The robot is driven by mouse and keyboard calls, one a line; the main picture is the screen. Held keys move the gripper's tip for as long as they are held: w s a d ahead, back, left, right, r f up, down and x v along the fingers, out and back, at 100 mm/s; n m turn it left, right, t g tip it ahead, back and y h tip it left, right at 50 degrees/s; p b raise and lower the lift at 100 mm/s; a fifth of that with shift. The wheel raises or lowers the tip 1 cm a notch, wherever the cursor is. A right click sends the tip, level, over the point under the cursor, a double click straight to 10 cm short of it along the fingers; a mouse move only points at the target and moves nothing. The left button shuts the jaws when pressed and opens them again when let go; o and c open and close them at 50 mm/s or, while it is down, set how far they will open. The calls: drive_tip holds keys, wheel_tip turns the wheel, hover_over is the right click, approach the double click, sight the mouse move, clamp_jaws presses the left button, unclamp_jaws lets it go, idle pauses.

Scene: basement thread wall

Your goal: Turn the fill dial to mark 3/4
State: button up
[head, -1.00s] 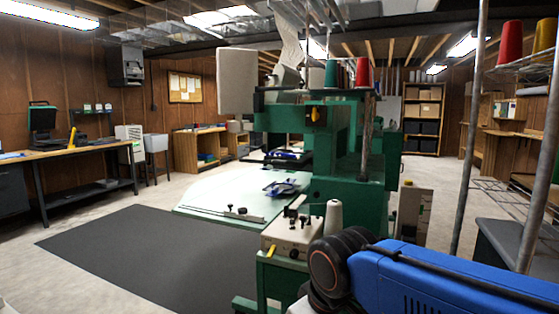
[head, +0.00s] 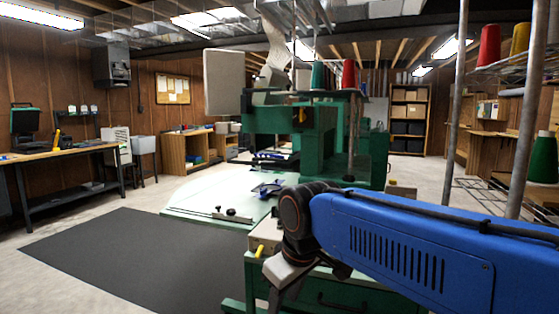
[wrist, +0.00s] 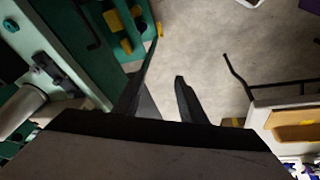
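A beige control box (head: 264,234) sits on the green embroidery machine's stand in the head view, with a yellow lever (head: 259,251) on its near side. My arm covers most of the box's top. I cannot make out the fill dial or its marks in either current view. My gripper shows in the wrist view (wrist: 161,76) with its two dark fingers apart and nothing visible between them.
The green machine (head: 265,119) stands behind my arm, with a pale table (head: 200,205) to its left. A dark mat (head: 130,250) and bare floor lie left. A thread rack with metal posts (head: 459,110) stands at right.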

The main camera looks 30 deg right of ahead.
drive_tip(key=w+d+r+n+g, duration=0.2)
drive_tip(key=w+d+r+n, duration=0.4)
drive_tip(key=w+r, duration=0.6)
drive_tip(key=w+d+r+n+g, duration=0.2)
drive_tip(key=w+d+r+n, duration=0.4)
drive_tip(key=w+r, duration=0.6)
drive_tip(key=shift+w+d+r, duration=0.25)
drive_tip(key=shift+w+d, duration=0.2)
drive_tip(key=shift+d, duration=0.8)
drive_tip(key=s+a+f+m+t, duration=0.1)
drive_tip(key=s+a+f+m, duration=0.4)
drive_tip(key=s+f, duration=0.5)
drive_tip(key=s+a+f+m+t, duration=0.2)
drive_tip(key=s+a+f+m, duration=0.2)
drive_tip(key=s+f, duration=0.6)
drive_tip(key=s+a+f+m+t, duration=0.1)
drive_tip(key=s+a+f+m, duration=0.4)
drive_tip(key=s+f, duration=0.5)
wheel_tip(320, 180, down, 3)
drive_tip(key=shift+a+r+m+t, duration=0.2)
drive_tip(key=shift+a+m+t, duration=0.15)
drive_tip(key=shift+a, duration=0.55)
drive_tip(key=shift+s, duration=0.1)
